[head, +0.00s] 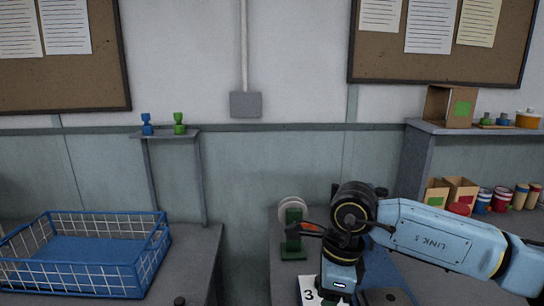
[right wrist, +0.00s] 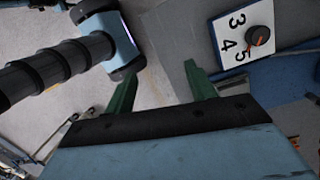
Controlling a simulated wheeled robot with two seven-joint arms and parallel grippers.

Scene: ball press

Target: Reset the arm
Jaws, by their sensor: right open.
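My right arm (head: 430,240) reaches in from the right in the head view, with its wrist bent down over the right-hand table. In the right wrist view my right gripper (right wrist: 160,82) shows two green fingers spread apart with nothing between them. The fingertips cannot be made out in the head view. A green press (head: 293,240) with a pale wheel stands just left of my wrist. A white dial plate (right wrist: 230,38) with numbers and a black knob (right wrist: 258,35) lies beyond the fingers, apart from them; its edge also shows below my wrist (head: 307,288). My left gripper is not in view.
A blue wire basket (head: 85,270) sits on the left table. A small wall shelf (head: 165,133) holds a blue and a green piece. A right shelf (head: 420,127) holds boxes, with several cans below. A gap separates the two tables.

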